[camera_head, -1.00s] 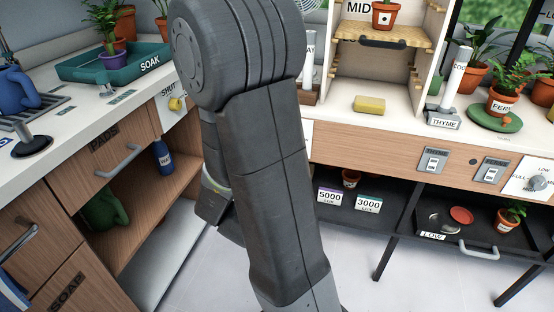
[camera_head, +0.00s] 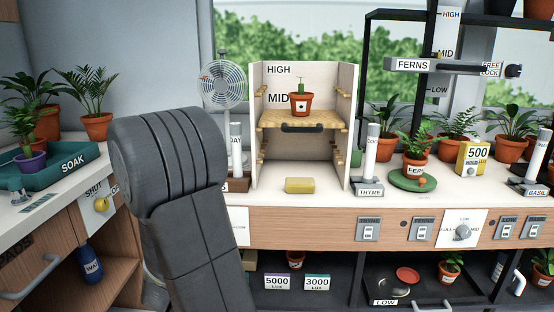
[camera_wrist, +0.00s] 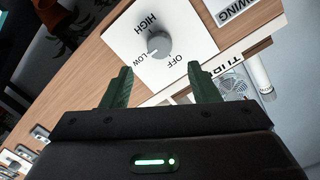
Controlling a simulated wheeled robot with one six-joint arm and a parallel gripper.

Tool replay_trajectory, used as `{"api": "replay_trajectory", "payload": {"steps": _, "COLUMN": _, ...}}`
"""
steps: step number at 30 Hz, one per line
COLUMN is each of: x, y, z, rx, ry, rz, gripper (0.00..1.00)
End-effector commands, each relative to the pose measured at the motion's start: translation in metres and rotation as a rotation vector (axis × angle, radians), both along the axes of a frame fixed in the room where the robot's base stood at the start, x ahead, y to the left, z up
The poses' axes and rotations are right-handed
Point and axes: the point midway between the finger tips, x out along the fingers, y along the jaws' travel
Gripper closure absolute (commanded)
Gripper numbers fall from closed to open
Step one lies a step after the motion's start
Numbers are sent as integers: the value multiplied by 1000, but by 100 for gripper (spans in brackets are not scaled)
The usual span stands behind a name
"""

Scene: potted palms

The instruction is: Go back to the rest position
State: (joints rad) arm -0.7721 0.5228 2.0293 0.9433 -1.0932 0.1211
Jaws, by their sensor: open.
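My gripper (camera_wrist: 160,88) shows in the wrist view with its two green fingers apart and nothing between them. Beyond the fingertips is a grey knob (camera_wrist: 160,45) on a white plate marked HIGH, LOW and OFF, set in a wooden drawer-front panel. I cannot tell whether the fingers touch the plate; the knob looks clear of them. In the head view my dark arm stands at the lower left and the gripper is hidden behind it or out of frame.
A shelf unit (camera_head: 352,130) holds a potted cactus (camera_head: 301,103) on its MID board. A SOAK tray (camera_head: 75,170) sits at left. A fern pot (camera_head: 415,166) stands on a green saucer (camera_head: 398,182).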

Motion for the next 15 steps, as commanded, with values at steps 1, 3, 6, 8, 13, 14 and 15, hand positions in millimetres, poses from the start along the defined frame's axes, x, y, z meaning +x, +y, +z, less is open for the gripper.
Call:
{"api": "replay_trajectory", "payload": {"steps": 1, "x": 11, "y": -1, "z": -3, "rx": 1, "ry": 0, "rz": -4, "gripper": 45}}
{"api": "replay_trajectory", "payload": {"steps": 3, "x": 24, "y": -2, "z": -4, "rx": 0, "ry": 0, "rz": -4, "gripper": 45}}
{"api": "replay_trajectory", "payload": {"steps": 6, "x": 42, "y": -2, "z": -5, "rx": 1, "ry": -1, "rz": -3, "gripper": 45}}
{"api": "replay_trajectory", "payload": {"steps": 8, "x": 50, "y": -2, "z": -6, "rx": 1, "ry": 0, "rz": -2, "gripper": 45}}
{"api": "replay_trajectory", "payload": {"steps": 13, "x": 68, "y": -3, "z": -7, "rx": 0, "ry": -1, "rz": -1, "gripper": 45}}
{"api": "replay_trajectory", "payload": {"steps": 14, "x": 69, "y": -3, "z": -7, "rx": 0, "ry": 0, "rz": 0, "gripper": 45}}
{"api": "replay_trajectory", "payload": {"steps": 15, "x": 71, "y": -3, "z": -7, "rx": 0, "ry": 0, "rz": 0, "gripper": 45}}
